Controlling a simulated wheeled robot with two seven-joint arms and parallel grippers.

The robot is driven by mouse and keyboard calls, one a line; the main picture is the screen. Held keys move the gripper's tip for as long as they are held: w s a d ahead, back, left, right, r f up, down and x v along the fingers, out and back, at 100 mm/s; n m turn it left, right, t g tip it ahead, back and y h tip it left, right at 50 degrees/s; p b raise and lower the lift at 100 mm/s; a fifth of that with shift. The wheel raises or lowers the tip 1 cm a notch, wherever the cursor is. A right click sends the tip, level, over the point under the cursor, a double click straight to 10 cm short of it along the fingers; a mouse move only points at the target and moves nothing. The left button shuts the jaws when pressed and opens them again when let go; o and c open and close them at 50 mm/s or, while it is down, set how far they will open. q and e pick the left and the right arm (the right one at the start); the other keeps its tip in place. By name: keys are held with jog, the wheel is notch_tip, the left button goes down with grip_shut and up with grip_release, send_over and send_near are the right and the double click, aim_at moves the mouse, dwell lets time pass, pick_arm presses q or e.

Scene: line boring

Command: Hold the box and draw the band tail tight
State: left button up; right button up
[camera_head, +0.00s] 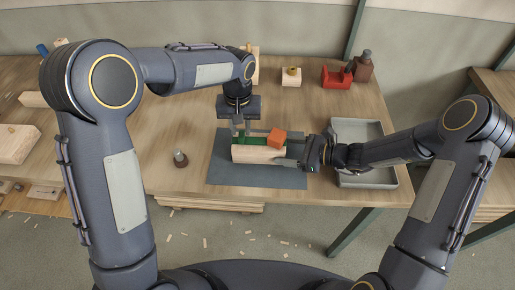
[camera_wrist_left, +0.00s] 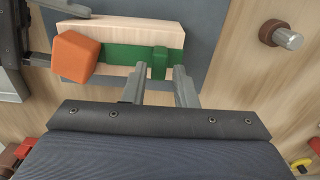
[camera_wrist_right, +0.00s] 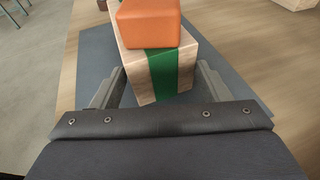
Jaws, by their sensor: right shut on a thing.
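A pale wooden box (camera_head: 258,154) lies on a dark mat, with a green band (camera_wrist_left: 125,54) running along its top and down its end face in the right wrist view (camera_wrist_right: 162,75). A short green piece (camera_wrist_left: 160,62), perhaps the band tail, stands up near one end. An orange block (camera_head: 277,137) rests on the band near the other end. My left gripper (camera_head: 239,132) points down above the box; its fingers are apart, near the green piece, and apparently not closed on it. My right gripper (camera_wrist_right: 155,85) is shut on the box's end, one finger along each side.
The dark mat (camera_head: 225,172) lies on the wooden table. A grey tray (camera_head: 367,180) stands right of the box, close to my right arm. A small metal-topped peg (camera_head: 180,160) stands to the left. A red holder (camera_head: 336,77) and wooden blocks are farther back.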

aim_at(241, 134)
pick_arm(q)
notch_tip(241, 134, up, 10)
jog(key=shift+r, duration=0.2)
dwell(1.0)
dwell(0.5)
pick_arm(e)
jog(key=o, duration=1.3)
jog(key=shift+d, duration=0.1)
